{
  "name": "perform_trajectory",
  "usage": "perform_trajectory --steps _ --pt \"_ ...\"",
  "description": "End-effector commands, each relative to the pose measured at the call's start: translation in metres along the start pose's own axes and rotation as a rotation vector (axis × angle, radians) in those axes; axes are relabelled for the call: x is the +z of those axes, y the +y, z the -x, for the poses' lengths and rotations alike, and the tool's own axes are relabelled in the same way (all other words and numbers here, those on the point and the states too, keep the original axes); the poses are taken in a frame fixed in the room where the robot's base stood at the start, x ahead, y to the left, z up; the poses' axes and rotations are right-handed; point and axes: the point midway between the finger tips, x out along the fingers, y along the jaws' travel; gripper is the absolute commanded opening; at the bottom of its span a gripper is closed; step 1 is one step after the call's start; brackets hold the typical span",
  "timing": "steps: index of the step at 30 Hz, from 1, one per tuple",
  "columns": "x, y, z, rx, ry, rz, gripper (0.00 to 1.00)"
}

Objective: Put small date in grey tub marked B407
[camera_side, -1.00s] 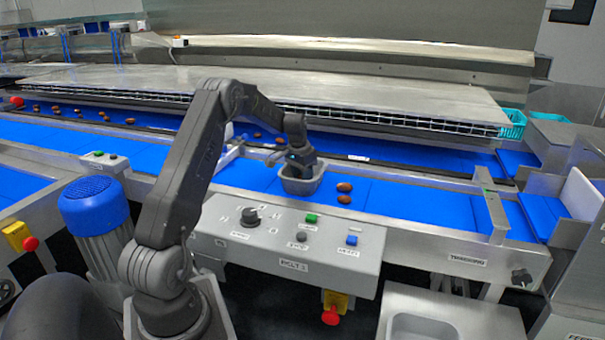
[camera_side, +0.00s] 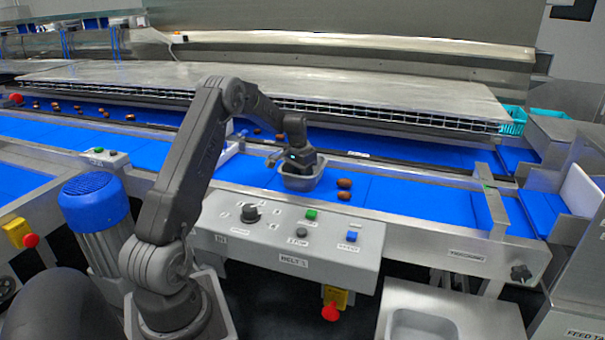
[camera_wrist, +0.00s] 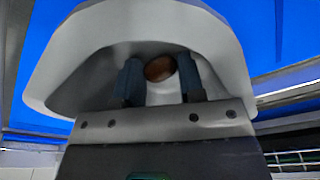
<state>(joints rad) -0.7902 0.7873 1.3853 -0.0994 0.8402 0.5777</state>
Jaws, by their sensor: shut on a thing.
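The grey tub (camera_side: 302,183) stands on the blue belt in the side view; its rim (camera_wrist: 75,55) surrounds my fingers in the wrist view. No marking on it can be read. My gripper (camera_wrist: 160,78) points down into the tub and is shut on a small brown date (camera_wrist: 160,68), held between the two fingertips. In the side view my gripper (camera_side: 298,165) is over the tub, and the date it holds is hidden there. I cannot tell whether the date touches the tub's floor.
Two brown dates (camera_side: 344,184) lie on the blue belt just right of the tub. Several more dates (camera_side: 68,107) lie on the far belt. A control panel (camera_side: 290,232) with knobs and buttons is in front. The belt right of the two dates is clear.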

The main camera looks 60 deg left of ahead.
Motion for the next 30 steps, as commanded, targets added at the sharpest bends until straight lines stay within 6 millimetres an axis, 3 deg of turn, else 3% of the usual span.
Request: perform_trajectory --steps 4,5,6,14,23,30 --pt "0.000 0.000 0.000 0.000 -0.001 0.000 0.28" --pt "0.000 0.000 0.000 0.000 -0.001 0.000 0.38" --pt "0.000 0.000 0.000 0.000 -0.001 0.000 0.42" --pt "0.000 0.000 0.000 0.000 -0.001 0.000 0.66" --pt "0.000 0.000 0.004 0.000 0.001 0.000 0.66" --pt "-0.001 -0.001 0.043 -0.002 0.004 0.000 0.66"
